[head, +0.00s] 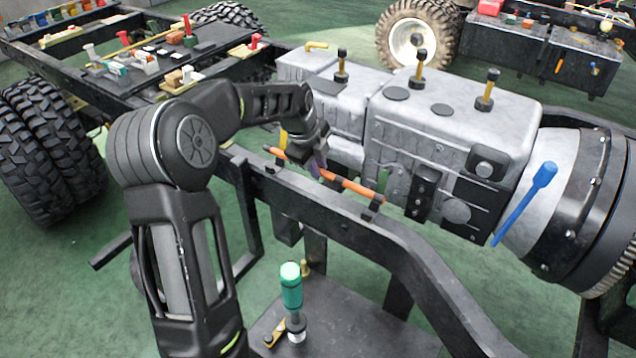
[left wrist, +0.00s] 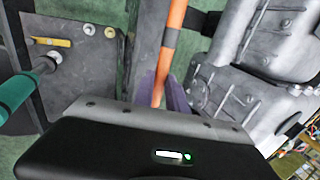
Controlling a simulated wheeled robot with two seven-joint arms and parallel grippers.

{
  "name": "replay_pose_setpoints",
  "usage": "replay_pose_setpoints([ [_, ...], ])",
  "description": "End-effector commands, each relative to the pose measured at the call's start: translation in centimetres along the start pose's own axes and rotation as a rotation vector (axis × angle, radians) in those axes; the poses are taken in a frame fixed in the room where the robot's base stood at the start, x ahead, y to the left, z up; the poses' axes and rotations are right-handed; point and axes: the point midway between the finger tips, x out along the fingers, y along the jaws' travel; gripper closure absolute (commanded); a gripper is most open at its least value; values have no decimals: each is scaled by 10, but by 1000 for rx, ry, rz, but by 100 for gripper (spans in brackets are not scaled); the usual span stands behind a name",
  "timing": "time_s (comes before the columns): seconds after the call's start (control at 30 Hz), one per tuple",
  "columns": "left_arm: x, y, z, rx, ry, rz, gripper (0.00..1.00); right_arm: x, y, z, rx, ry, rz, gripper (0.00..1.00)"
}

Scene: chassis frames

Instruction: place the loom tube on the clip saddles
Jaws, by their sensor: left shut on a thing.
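The orange loom tube (head: 350,185), with dark bands, runs along the top of the near black chassis rail (head: 345,208). My left gripper (head: 317,167) is shut on its middle; its purple fingers show on both sides of the tube (left wrist: 173,50) in the left wrist view. One small dark clip saddle (head: 375,205) is at the tube's right end, and another (head: 271,168) is near its left end. The tube is right over or on them; I cannot tell whether it is seated. My gripper hides part of the tube. My right gripper is not in view.
The grey gearbox housing (head: 450,115) stands close behind the rail. A green-handled tool (head: 291,290) stands on the lower dark plate (head: 350,325). A blue tool (head: 525,203) leans by the bell housing. A crowded parts board (head: 165,60) lies at the back left.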

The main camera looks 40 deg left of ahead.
Motion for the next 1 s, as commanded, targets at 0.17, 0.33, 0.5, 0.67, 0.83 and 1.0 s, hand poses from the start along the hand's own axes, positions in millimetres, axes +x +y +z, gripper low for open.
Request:
replay_pose_setpoints([
  [0.17, 0, 0, 0, 0, 0, -1, 100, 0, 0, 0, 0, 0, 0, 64],
  [0.33, 5, 2, 0, 0, 0, 1, 100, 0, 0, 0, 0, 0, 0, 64],
  [0.5, 28, 11, 0, 0, 1, 2, 100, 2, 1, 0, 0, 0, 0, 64],
  [0.67, 46, 17, -1, 1, 1, 1, 100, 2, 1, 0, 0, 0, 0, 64],
  [0.83, 47, 17, 0, 1, 0, -2, 100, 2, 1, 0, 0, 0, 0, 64],
  [1.0, 49, 18, 0, 0, 0, -1, 100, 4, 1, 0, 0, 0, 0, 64],
])
